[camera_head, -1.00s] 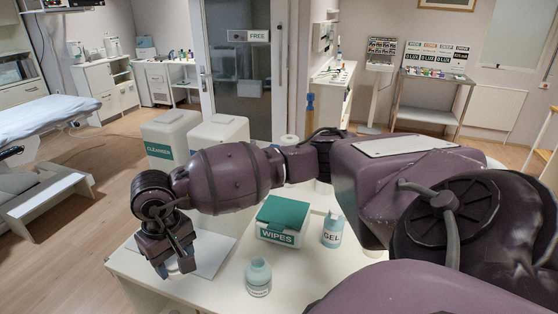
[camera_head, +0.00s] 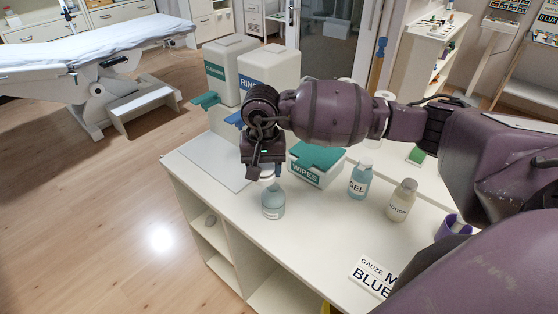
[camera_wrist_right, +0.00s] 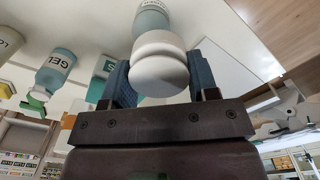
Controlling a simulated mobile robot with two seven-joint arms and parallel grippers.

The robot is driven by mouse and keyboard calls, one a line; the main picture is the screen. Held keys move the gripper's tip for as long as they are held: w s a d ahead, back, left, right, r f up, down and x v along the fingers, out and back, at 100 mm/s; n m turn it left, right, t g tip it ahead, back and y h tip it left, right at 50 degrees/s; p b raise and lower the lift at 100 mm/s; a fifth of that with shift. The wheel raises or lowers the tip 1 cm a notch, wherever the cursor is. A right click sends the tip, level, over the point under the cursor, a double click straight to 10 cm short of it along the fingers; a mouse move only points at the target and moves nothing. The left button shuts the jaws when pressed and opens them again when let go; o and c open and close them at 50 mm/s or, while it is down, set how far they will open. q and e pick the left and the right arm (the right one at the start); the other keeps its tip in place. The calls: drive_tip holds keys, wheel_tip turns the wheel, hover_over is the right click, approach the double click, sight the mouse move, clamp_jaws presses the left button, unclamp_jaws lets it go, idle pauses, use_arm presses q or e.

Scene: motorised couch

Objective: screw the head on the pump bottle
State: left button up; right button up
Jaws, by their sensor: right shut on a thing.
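The pump bottle (camera_head: 273,204), pale teal with a white label, stands upright on the white counter near its front edge. My right gripper (camera_head: 266,174) is directly above it, pointing down. It is shut on the white pump head (camera_head: 267,172). In the right wrist view the rounded white head (camera_wrist_right: 160,62) sits between the two blue fingers of the gripper (camera_wrist_right: 160,78). The bottle (camera_wrist_right: 152,17) shows just beyond the head, in line with it. The head hides the bottle's neck, so I cannot tell whether the threads engage. My left gripper is not in view.
The green-lidded wipes box (camera_head: 318,163) stands close behind the bottle. The gel bottle (camera_head: 360,180) and lotion bottle (camera_head: 402,200) stand to the right. A flat pale mat (camera_head: 208,160) lies left. Two white canisters (camera_head: 268,72) stand behind.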

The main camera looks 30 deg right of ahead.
sight(274, 186)
drive_tip(key=d+m, duration=0.1)
drive_tip(key=w+d+m, duration=0.1)
drive_tip(key=m, duration=0.1)
drive_tip(key=d+f+m, duration=0.1)
drive_tip(key=shift+w+d+f+m, duration=0.1)
drive_tip(key=shift+w+d+m, duration=0.05)
drive_tip(key=shift+w+m, duration=0.2)
drive_tip(key=shift+w+d+f+m, duration=0.1)
drive_tip(key=shift+w+d+m, duration=0.1)
drive_tip(key=shift+w+m, duration=0.15)
drive_tip(key=shift+s, duration=0.1)
drive_tip(key=shift+f+b, duration=0.1)
drive_tip(key=shift+b, duration=0.25)
drive_tip(key=shift+f+b, duration=2.4)
drive_tip(key=shift+f, duration=0.15)
drive_tip(key=shift+f, duration=0.15)
